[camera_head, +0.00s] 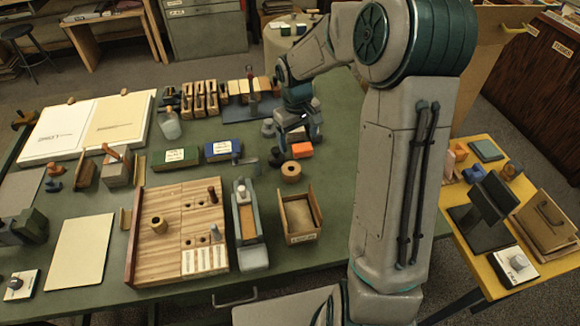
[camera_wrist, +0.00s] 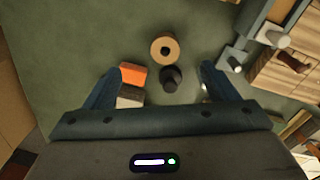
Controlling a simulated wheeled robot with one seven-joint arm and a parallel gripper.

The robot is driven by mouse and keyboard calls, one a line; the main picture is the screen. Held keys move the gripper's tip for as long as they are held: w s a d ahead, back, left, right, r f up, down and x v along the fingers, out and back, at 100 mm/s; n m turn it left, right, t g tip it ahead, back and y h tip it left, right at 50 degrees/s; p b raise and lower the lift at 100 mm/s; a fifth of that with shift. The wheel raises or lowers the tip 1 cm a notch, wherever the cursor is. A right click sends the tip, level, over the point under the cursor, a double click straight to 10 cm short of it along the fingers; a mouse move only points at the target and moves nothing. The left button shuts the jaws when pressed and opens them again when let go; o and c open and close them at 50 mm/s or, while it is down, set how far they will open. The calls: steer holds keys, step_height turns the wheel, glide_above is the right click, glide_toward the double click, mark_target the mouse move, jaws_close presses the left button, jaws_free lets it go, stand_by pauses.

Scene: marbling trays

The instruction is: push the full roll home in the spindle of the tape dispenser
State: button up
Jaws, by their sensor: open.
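A tan roll with a dark centre hole (camera_head: 291,171) lies flat on the green table; it also shows in the wrist view (camera_wrist: 164,50). The long blue-grey device (camera_head: 250,256) to its lower left may be the tape dispenser, but I cannot tell for sure. Its end with grey pegs shows at the upper right of the wrist view (camera_wrist: 252,28). The roll is apart from it. My gripper (camera_wrist: 161,82) is open above the table, its fingers spread wide. No object is held between them. In the head view my gripper (camera_head: 299,132) hangs just behind the roll.
A dark cylinder (camera_wrist: 172,78), an orange block (camera_wrist: 132,75) and a grey block (camera_wrist: 130,99) stand close by the roll. An open wooden box (camera_head: 301,238) is in front of the roll. A wooden board (camera_head: 150,262) with a small spool lies left. Blue and green boxes lie behind.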

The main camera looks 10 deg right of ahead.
steer(key=w+f, duration=0.3)
steer(key=f, duration=0.1)
steer(key=p, duration=0.1)
glide_above(291, 169)
steer(key=s, duration=0.2)
steer(key=shift+n+y, duration=0.3)
steer(key=shift+y, duration=0.1)
steer(key=f, duration=0.8)
steer(key=shift+w+d+f, duration=0.2)
steer(key=shift+d+f, duration=0.2)
steer(key=f, duration=0.2)
steer(key=a+f+p, duration=0.1)
steer(key=f, duration=0.1)
steer(key=shift+w, duration=0.2)
steer(key=shift+f+p, duration=0.3)
steer(key=shift+f, duration=0.3)
steer(key=c, duration=1.1)
